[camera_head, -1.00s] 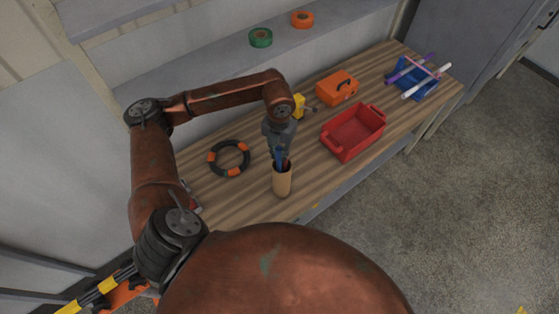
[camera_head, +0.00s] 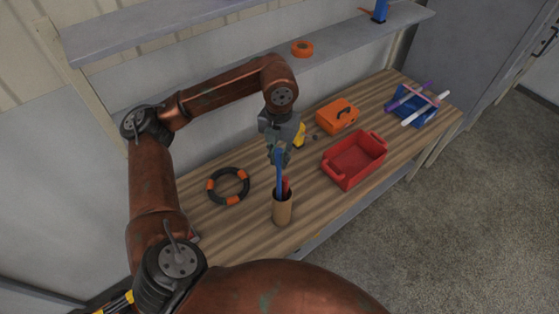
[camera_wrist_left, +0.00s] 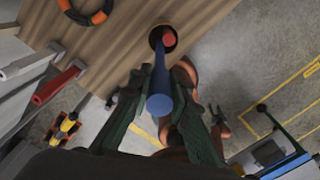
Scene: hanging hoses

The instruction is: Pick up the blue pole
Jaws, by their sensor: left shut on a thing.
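The blue pole (camera_head: 279,178) stands roughly upright in the head view. Its lower end reaches the mouth of a tan cup (camera_head: 282,211), and I cannot tell how much is still inside. My left gripper (camera_head: 279,157) is shut on the pole's upper part, above the cup. In the left wrist view the pole's blue top (camera_wrist_left: 160,103) sits between the two dark green fingers of the gripper (camera_wrist_left: 162,82). A red pole (camera_head: 286,186) stands in the cup beside the blue one. My right gripper is not in view.
A black and orange ring (camera_head: 228,186) lies left of the cup. A red bin (camera_head: 354,160), an orange case (camera_head: 336,116) and a blue holder with sticks (camera_head: 414,110) stand to the right. A shelf (camera_head: 340,50) runs behind the wooden table.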

